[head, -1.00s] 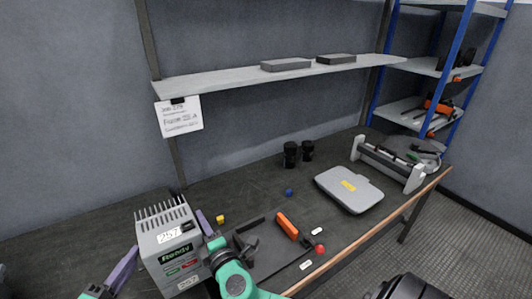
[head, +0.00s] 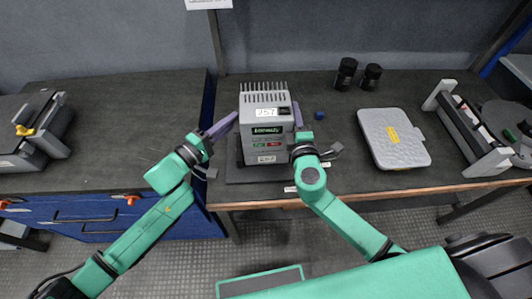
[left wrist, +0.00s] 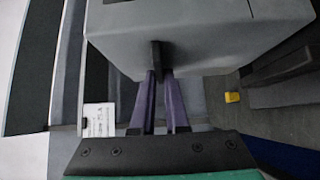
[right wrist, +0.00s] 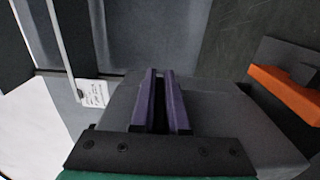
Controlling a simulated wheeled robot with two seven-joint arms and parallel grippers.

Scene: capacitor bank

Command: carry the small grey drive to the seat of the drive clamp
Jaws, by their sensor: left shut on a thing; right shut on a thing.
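The small grey drive (head: 266,125), a box with upright fins on top, a 257 label and a green display, is upright between my two grippers. My left gripper (head: 236,117) is shut on a dark tab at its left side; the tab shows between the purple fingers in the left wrist view (left wrist: 157,65). My right gripper (head: 297,115) is shut at its right side; its hold is partly hidden in the right wrist view (right wrist: 160,90). I cannot identify the drive clamp's seat for sure; the drive hides much of the dark mat (head: 237,174).
A grey case (head: 394,138) and two black cylinders (head: 346,73) (head: 371,76) are to the right. A blue cube (head: 320,115) is near my right gripper. A grey fixture with black jaws (head: 38,125) is far left. The bench between it and my left arm is clear.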

